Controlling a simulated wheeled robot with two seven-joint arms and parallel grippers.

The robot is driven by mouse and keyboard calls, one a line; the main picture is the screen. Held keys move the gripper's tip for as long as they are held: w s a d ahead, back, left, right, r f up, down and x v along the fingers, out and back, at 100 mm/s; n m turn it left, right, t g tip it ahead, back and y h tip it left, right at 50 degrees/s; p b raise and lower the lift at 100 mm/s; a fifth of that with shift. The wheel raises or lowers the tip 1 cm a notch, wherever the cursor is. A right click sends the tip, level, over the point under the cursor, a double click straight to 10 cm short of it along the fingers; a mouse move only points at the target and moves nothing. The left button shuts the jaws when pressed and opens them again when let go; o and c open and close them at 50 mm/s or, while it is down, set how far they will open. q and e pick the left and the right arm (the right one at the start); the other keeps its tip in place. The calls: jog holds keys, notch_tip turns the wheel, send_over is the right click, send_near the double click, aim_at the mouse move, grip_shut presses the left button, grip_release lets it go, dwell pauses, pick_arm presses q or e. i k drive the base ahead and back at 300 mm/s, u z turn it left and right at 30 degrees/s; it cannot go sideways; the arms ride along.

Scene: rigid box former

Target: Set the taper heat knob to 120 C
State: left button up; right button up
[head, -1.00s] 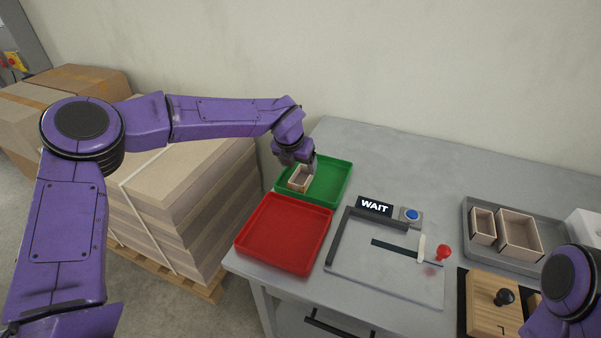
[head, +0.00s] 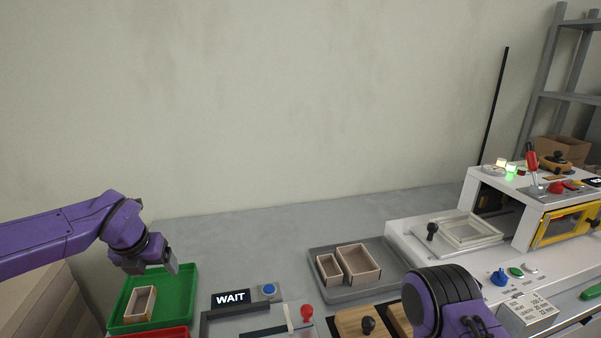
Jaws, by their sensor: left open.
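The white machine (head: 403,235) stands at the right, with a blue knob (head: 499,278) on its front ledge beside a green button (head: 516,272). I cannot read any scale or pointer on the blue knob, nor tell if it is the taper heat knob. My left gripper (head: 154,268) is open and empty above the back of the green tray (head: 180,291), far left of the machine. My right arm comes in at the bottom, left of the knob; its gripper is out of view.
A small open box (head: 140,304) sits in the green tray. A WAIT sign (head: 230,298), a blue button (head: 269,290) and a red ball handle (head: 307,311) are on the fixture. A grey tray (head: 321,284) holds two open boxes. A red lever (head: 532,160) tops the machine.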

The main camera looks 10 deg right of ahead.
aim_at(557, 188)
jog(key=z, duration=2.4)
jog(key=i, duration=1.6)
jog(key=z, duration=0.3)
